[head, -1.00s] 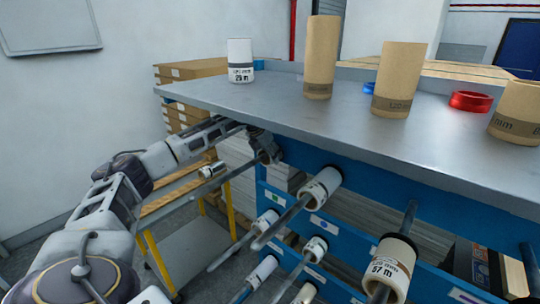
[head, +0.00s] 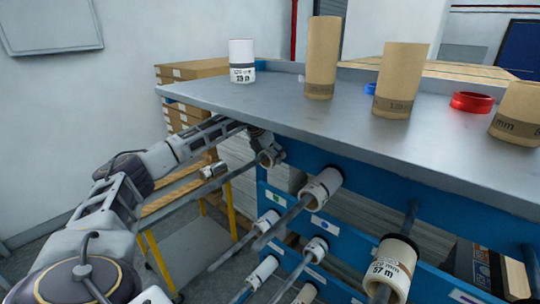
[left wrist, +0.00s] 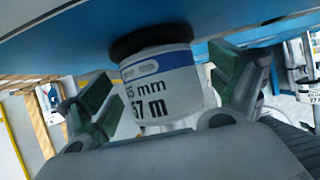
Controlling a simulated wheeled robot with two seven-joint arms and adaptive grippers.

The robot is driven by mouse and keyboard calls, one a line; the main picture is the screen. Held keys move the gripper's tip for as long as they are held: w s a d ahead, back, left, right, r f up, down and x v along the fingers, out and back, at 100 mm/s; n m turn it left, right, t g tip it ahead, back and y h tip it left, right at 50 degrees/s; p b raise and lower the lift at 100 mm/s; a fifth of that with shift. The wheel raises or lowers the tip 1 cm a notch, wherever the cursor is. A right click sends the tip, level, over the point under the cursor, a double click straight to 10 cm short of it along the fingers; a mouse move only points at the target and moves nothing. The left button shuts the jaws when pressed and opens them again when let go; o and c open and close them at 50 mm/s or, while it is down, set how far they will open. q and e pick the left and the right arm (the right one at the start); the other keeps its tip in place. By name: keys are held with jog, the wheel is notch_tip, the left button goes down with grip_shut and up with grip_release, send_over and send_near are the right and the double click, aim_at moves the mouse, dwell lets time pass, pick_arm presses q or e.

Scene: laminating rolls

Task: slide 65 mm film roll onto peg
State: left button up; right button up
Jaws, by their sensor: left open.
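The 65 mm film roll (left wrist: 155,85) is white with a blue band and reads "65 mm" and "57 m" in the left wrist view. It sits against a dark round flange (left wrist: 150,38) on the blue panel. In the head view only a small part of the roll (head: 266,159) shows, with the peg (head: 232,174) running out of it to the lower left, so it appears to be on the peg. My left gripper (head: 273,148) is at the roll. Its fingers stand apart on either side, with a visible gap at the left finger. My right gripper is not in view.
Other pegs below and to the right hold rolls, including a 120 mm, 57 m roll (head: 390,266). The grey tabletop (head: 250,98) overhangs my left gripper closely. Several rolls and a red ring (head: 472,101) stand on it. A yellow-legged cart (head: 195,245) stands at left.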

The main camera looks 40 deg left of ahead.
aim_at(266, 151)
pick_arm(q)
jog(key=v, duration=0.5)
jog(key=shift+s+a, duration=0.2)
jog(key=shift+s, duration=1.8)
jog(key=shift+s+a, duration=0.2)
jog(key=shift+s, duration=1.8)
jog(key=shift+s+a, duration=0.2)
jog(key=shift+s, duration=1.8)
